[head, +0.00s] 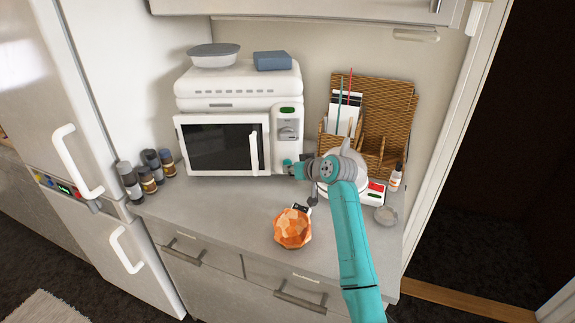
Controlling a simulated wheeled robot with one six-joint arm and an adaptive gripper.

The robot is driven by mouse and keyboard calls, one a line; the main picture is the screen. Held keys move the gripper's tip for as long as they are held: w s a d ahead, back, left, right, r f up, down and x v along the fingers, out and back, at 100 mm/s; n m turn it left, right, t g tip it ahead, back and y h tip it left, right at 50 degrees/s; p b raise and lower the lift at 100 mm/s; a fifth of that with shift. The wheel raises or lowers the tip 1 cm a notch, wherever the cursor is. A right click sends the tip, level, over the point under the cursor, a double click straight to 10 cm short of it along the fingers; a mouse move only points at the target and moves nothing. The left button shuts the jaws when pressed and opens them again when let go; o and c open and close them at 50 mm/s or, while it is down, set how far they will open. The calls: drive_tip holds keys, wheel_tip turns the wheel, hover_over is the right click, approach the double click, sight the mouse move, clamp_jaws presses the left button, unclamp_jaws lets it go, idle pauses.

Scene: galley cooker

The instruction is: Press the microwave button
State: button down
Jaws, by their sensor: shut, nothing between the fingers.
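The white microwave (228,145) stands at the back of the counter with its dark-windowed door closed. Its control panel (288,128) is on the right side, with a green display at the top. My wrist covers part of the panel's lower end, and I cannot make out a separate button there. My gripper (313,201) looks small and dark below the wrist, in front of and slightly right of the panel. It is shut and empty. I cannot tell from this view whether any of my arm touches the microwave.
An orange faceted bowl (293,229) sits near the counter's front. Several spice jars (151,165) stand left of the microwave. The counter's left front is clear.

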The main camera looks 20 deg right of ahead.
drive_tip(key=shift+w+d, duration=0.1)
drive_tip(key=shift+w, duration=0.3)
idle(0.7)
drive_tip(key=shift+s, duration=0.1)
drive_tip(key=shift+s+a, duration=0.2)
drive_tip(key=shift+s, duration=0.5)
drive_tip(key=shift+s+a, duration=0.2)
drive_tip(key=shift+s, duration=0.6)
drive_tip(key=shift+s+a, duration=0.2)
drive_tip(key=shift+s, duration=0.65)
drive_tip(key=shift+s+a, duration=0.2)
drive_tip(key=shift+s, duration=0.6)
